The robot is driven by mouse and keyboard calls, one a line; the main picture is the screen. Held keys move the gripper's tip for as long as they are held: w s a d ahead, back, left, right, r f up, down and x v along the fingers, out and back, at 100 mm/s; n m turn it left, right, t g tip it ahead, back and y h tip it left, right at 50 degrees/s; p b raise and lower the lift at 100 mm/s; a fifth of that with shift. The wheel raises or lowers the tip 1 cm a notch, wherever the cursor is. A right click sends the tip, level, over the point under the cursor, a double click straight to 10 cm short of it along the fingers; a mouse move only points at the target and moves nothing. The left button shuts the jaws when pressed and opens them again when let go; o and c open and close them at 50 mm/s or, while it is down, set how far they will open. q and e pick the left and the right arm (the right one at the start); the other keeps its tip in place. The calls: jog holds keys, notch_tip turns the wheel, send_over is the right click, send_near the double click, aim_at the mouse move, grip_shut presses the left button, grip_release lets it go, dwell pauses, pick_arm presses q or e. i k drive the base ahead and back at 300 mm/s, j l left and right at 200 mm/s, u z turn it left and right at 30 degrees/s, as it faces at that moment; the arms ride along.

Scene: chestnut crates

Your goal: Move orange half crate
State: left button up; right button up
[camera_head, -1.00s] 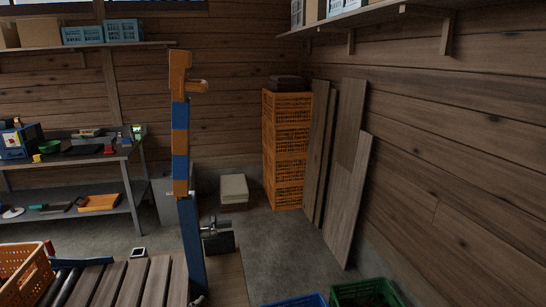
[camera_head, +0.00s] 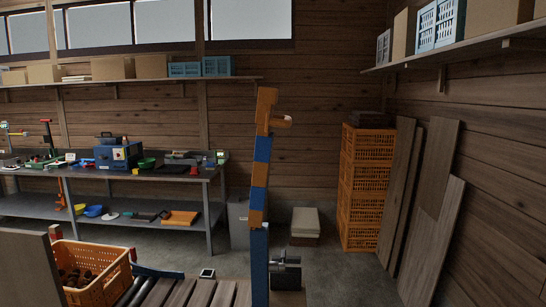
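An orange crate (camera_head: 112,290) stands at the lower left, beside a roller and slat conveyor (camera_head: 180,291). It holds a heap of dark brown things, likely chestnuts. A stack of several orange crates (camera_head: 366,187) stands in the far right corner with something dark on top. I cannot tell which of these is the half crate. Neither of my grippers shows in the view.
A blue and orange post (camera_head: 259,190) rises at the conveyor's right end. A metal workbench (camera_head: 190,178) with tools and bins lines the back wall. Planks (camera_head: 432,220) lean on the right wall. Bare floor (camera_head: 335,280) lies between the post and the planks.

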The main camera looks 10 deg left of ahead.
aim_at(91, 275)
jog(key=i+l+u, duration=0.1)
jog(key=l+u, duration=0.3)
jog(key=i+l+u, duration=0.1)
jog(key=l+u, duration=0.3)
jog(key=k+j+z, duration=0.15)
jog(key=j, duration=0.85)
jog(key=j+z, duration=0.2)
jog(key=j, duration=0.3)
jog(key=j+z, duration=0.15)
jog(key=j, duration=0.3)
jog(key=k+j+z, duration=0.2)
jog(key=j, duration=0.3)
jog(key=j+z, duration=0.2)
jog(key=j, duration=0.25)
jog(key=k+j+z, duration=0.15)
jog(key=j, duration=0.3)
jog(key=k+j+z, duration=0.2)
jog(key=j, duration=0.25)
jog(key=i, duration=0.1)
